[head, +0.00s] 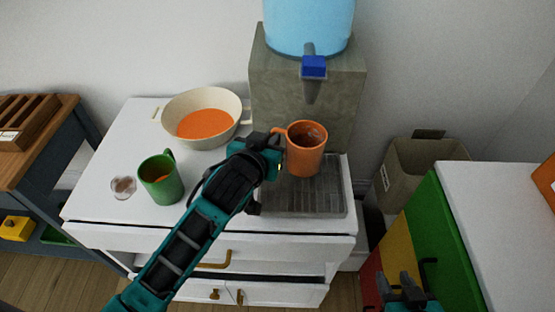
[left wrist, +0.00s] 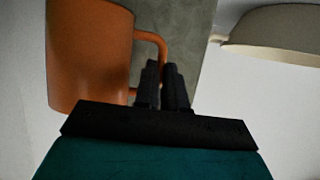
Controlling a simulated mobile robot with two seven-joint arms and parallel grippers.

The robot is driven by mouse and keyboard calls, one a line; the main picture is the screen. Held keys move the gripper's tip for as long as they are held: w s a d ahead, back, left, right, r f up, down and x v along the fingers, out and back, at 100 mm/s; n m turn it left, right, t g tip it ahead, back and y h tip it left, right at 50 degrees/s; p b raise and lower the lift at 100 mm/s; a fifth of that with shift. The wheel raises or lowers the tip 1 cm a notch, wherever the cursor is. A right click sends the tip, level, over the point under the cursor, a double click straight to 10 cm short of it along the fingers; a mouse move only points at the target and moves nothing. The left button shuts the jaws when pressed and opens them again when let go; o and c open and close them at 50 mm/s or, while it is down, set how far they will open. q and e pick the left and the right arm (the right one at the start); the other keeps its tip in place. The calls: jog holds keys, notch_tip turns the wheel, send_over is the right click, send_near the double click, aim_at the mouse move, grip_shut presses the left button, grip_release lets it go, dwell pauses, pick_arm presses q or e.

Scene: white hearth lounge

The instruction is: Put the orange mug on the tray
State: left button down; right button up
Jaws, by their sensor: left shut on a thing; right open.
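The orange mug (head: 307,160) is upright, with its handle toward the left, in front of the grey dispenser. My left gripper (head: 276,143) is shut on the mug's handle. In the left wrist view, the two fingertips (left wrist: 163,85) meet at the handle, and the mug body (left wrist: 90,55) is beside them. The grey ribbed tray (head: 300,200) lies on the white cabinet under the mug in the head view. I cannot tell whether the mug touches the tray. My right gripper (head: 408,283) is open and empty at the lower right, by the coloured cabinet.
A green mug (head: 162,182), a small clear glass (head: 123,187) and a cream pan (head: 203,117) with orange contents stand on the white cabinet top (head: 105,165). The dispenser (head: 305,95) with a blue tank rises behind the tray. A cardboard box (head: 420,170) is at the right.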

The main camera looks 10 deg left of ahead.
pick_arm(q)
notch_tip(320, 180, down, 5)
jog(key=shift+r+b, duration=0.1)
jog(key=shift+b, duration=0.4)
jog(key=c, duration=1.2)
grip_release()
jog(key=shift+f, duration=0.25)
jog(key=shift+r, duration=0.25)
